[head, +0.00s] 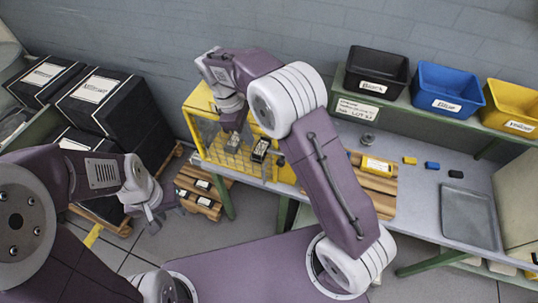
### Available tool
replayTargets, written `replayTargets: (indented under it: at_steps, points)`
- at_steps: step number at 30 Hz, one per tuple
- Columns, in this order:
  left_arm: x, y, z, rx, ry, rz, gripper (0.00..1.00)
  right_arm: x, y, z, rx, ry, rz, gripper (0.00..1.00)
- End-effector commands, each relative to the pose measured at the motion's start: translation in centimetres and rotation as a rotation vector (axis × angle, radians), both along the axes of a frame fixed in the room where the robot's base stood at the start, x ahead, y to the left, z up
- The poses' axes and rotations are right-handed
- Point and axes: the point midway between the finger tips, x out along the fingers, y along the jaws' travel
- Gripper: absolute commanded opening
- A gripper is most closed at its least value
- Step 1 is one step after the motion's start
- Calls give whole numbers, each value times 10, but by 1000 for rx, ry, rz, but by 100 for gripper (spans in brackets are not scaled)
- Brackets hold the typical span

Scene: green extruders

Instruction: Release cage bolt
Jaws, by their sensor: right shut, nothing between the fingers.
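A yellow-framed cage (203,157) stands on the left end of the workbench. My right arm reaches over the bench from below, and my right gripper (234,125) points down at the top of the cage. It is shut with nothing seen in it. The arm hides part of the cage's right side. The bolt cannot be made out at this size, nor whether the gripper touches the cage. My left gripper (150,217) hangs over the floor left of the bench, away from the cage. Its fingers are too small to judge.
Black, blue and yellow bins (446,87) stand on a shelf behind. The bench (425,208) bears small coloured blocks, a grey tray (468,217) and a wooden board (381,184). Black boxes (100,103) are stacked at the left, with a pallet (203,191) near the bench leg.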

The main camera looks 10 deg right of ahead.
Motion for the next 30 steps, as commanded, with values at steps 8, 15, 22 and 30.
replayTargets:
  at_steps: [8,15,22,30]
  points:
    - [0,0,8,0,0,0,36,-6,-10,-35,-3,6,-1,0]
    - [0,0,21,0,0,0,36,-11,-21,-85,-2,5,-2,0]
    - [0,0,39,0,-1,0,36,-24,-48,-88,0,2,-3,0]
    - [0,0,42,0,0,0,36,-29,-58,-90,0,-1,0,0]
